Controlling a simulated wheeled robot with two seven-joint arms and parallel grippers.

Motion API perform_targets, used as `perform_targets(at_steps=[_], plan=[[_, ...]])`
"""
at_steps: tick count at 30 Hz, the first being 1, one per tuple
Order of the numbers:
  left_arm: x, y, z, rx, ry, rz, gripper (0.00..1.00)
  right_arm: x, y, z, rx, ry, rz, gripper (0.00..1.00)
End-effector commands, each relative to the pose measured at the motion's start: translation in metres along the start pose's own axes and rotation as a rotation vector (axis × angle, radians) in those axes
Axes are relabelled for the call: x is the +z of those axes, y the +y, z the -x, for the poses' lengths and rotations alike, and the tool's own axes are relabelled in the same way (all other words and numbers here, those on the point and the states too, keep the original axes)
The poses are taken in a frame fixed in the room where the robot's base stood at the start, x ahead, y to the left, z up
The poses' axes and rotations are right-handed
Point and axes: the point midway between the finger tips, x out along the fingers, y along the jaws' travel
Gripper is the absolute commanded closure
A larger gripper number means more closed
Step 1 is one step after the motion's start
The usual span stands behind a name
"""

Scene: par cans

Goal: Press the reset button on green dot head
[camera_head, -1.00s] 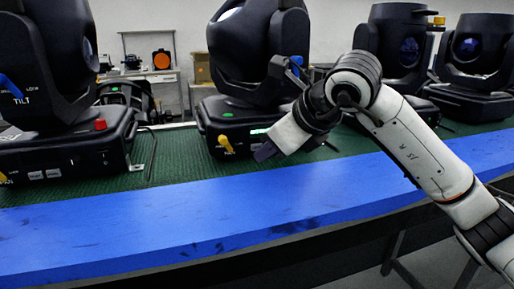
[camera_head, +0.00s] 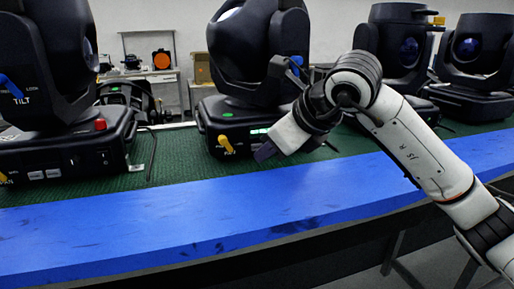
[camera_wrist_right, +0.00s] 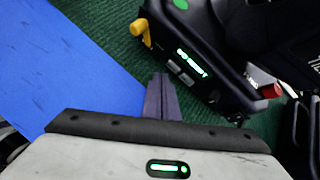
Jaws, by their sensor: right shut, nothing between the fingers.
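The green dot head is a black moving light (camera_head: 250,60) near the middle of the head view. Its green dot (camera_head: 227,113) is on the base, and shows at the top edge of the wrist view (camera_wrist_right: 181,4). The base front has a yellow lever (camera_wrist_right: 143,32), a lit green display (camera_wrist_right: 193,62) and small pale buttons (camera_wrist_right: 180,72) beside it. I cannot read which one is reset. My right gripper (camera_head: 264,152) is shut and empty in front of the base. In the wrist view its tips (camera_wrist_right: 160,78) are close to the buttons; contact cannot be told. My left gripper is out of view.
A similar light (camera_head: 65,60) with a red knob stands at left, and two more (camera_head: 395,50) (camera_head: 480,50) at right. All stand on green matting (camera_head: 180,155) behind a blue table edge (camera_head: 150,225). The blue strip is clear. A red knob (camera_wrist_right: 270,91) sticks out beyond the buttons.

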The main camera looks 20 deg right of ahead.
Motion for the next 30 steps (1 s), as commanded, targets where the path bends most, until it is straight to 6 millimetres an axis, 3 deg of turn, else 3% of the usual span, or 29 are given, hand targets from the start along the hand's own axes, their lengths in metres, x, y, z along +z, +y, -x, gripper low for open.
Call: perform_targets(at_steps=[30], plan=[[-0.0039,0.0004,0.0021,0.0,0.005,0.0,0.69,0.0064,-0.006,-0.0083,0.0,0.0,0.0,1.0]])
